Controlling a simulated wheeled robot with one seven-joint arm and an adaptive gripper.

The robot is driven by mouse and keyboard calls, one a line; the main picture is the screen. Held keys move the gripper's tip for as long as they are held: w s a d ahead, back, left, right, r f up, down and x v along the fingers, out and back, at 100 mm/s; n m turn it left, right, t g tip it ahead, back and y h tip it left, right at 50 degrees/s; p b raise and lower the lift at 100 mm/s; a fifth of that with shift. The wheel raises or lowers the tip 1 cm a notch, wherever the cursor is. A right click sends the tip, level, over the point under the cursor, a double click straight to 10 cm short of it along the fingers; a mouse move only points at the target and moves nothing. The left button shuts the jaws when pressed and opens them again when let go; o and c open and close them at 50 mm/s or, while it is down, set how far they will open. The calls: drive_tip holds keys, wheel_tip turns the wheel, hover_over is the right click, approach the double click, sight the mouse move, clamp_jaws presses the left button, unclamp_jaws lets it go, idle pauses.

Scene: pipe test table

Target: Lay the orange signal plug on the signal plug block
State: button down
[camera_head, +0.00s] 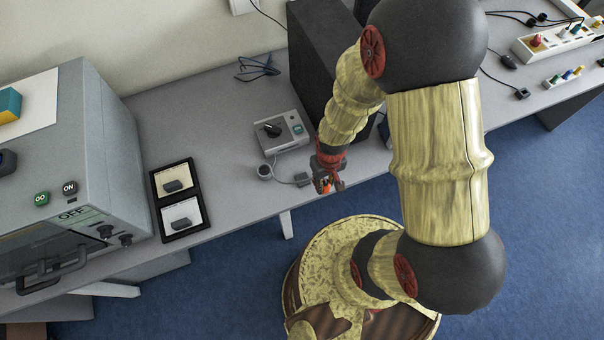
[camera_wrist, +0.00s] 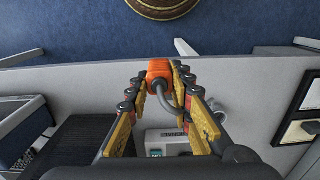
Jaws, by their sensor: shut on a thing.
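The orange signal plug (camera_wrist: 159,70) is between the fingertips of my gripper (camera_wrist: 160,76) in the wrist view, with a grey cable curving from it. My gripper is shut on it. In the head view, my gripper (camera_head: 327,182) is near the table's front edge, with a bit of the orange plug showing below it. A small white block with coloured plugs (camera_head: 563,77) stands at the far right, in front of a larger white strip with coloured plugs (camera_head: 535,46). I cannot tell for sure which is the signal plug block.
A grey device with a black knob (camera_head: 268,143) stands left of my gripper. Behind it is a tall black case (camera_head: 310,70). Two black-framed trays (camera_head: 161,193) lie beside a large grey machine (camera_head: 105,150).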

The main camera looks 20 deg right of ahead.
drive_tip(key=w+a+f, duration=0.1)
drive_tip(key=w+f, duration=0.1)
drive_tip(key=w, duration=0.1)
drive_tip(key=w+a+f+b, duration=0.1)
drive_tip(key=w+f, duration=0.2)
drive_tip(key=w, duration=0.1)
drive_tip(key=w+a+f, duration=0.1)
drive_tip(key=w+f, duration=0.2)
drive_tip(key=shift+w+f+b, duration=0.15)
drive_tip(key=shift+w+b, duration=0.2)
drive_tip(key=shift+w+f, duration=0.3)
drive_tip(key=shift+f, duration=0.05)
drive_tip(key=shift+f+b, duration=0.3)
drive_tip(key=shift+f, duration=1.2)
drive_tip(key=shift+f, duration=0.15)
drive_tip(key=c, duration=1.6)
unclamp_jaws()
